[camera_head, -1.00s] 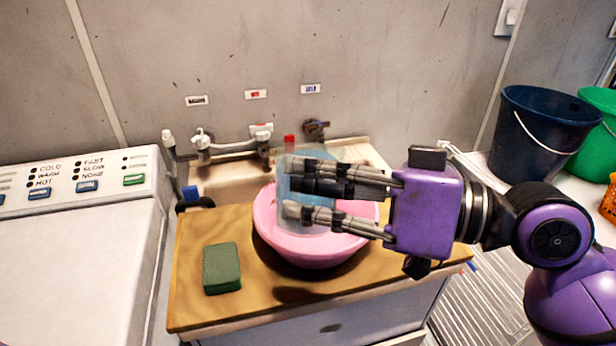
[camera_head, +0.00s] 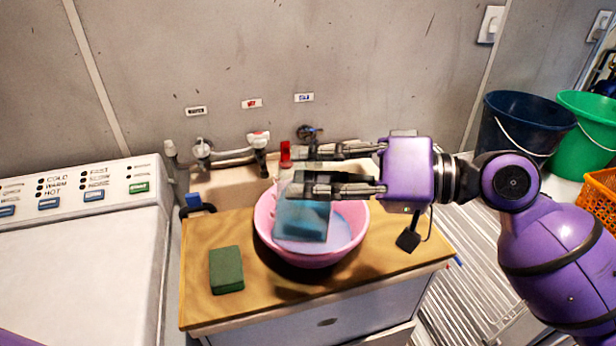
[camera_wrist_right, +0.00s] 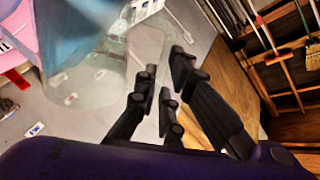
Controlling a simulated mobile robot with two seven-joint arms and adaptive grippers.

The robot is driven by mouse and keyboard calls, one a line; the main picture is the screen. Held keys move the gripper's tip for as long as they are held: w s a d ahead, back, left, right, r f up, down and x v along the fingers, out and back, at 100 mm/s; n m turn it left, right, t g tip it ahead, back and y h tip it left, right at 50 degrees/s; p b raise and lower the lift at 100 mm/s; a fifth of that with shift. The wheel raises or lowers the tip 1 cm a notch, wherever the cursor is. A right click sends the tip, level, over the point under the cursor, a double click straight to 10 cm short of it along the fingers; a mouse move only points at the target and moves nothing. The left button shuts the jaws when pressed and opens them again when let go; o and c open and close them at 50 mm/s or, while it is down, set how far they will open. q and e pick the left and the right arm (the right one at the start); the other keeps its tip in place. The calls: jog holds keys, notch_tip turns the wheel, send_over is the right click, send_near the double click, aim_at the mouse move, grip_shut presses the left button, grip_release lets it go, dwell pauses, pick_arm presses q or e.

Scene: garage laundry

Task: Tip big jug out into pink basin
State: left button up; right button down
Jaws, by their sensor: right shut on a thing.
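The big jug (camera_head: 303,222) is see-through with blue liquid in it. My right gripper (camera_head: 308,172) is shut on it and holds it over the pink basin (camera_head: 264,236). The jug is tilted, its blue part low and toward the basin. Pale bluish liquid shows inside the basin at the jug's right. In the right wrist view the clear jug wall (camera_wrist_right: 140,45) lies between the dark fingers (camera_wrist_right: 165,85), with blue beyond it. The jug's mouth is hard to make out. My left gripper is out of view.
The basin stands on a wooden board (camera_head: 222,312) by the sink. A green sponge (camera_head: 226,270) lies at its left. Taps (camera_head: 258,141) and a red-topped item (camera_head: 285,155) stand behind. A washing machine (camera_head: 75,270) is left; blue (camera_head: 520,130) and green (camera_head: 585,140) buckets are right.

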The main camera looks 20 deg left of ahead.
aim_at(315, 164)
jog(key=shift+w+a+r+m+g, duration=0.1)
jog(key=shift+w+a+m+g, duration=0.05)
jog(key=shift+w+m, duration=0.4)
jog(key=shift+w+a+m+g, duration=0.1)
jog(key=shift+w+m+g, duration=0.05)
jog(key=shift+w+m, duration=0.4)
jog(key=shift+w+a+r+m+p, duration=0.1)
jog(key=shift+w+r+m+p, duration=0.3)
jog(key=shift+w+r+p, duration=0.35)
jog(key=shift+w+a+r+m+g+h+p, duration=0.1)
jog(key=shift+w+r+m+g+h+p, duration=0.25)
jog(key=shift+w+r+m, duration=0.35)
jog(key=shift+w+r, duration=0.15)
jog(key=shift+w, duration=0.1)
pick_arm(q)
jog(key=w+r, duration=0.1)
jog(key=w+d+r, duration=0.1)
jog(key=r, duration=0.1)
pick_arm(e)
jog(key=w+a+m+g, duration=0.1)
jog(key=w+m, duration=0.3)
jog(key=w, duration=0.2)
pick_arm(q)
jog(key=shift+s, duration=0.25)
pick_arm(e)
jog(key=shift+g, duration=0.25)
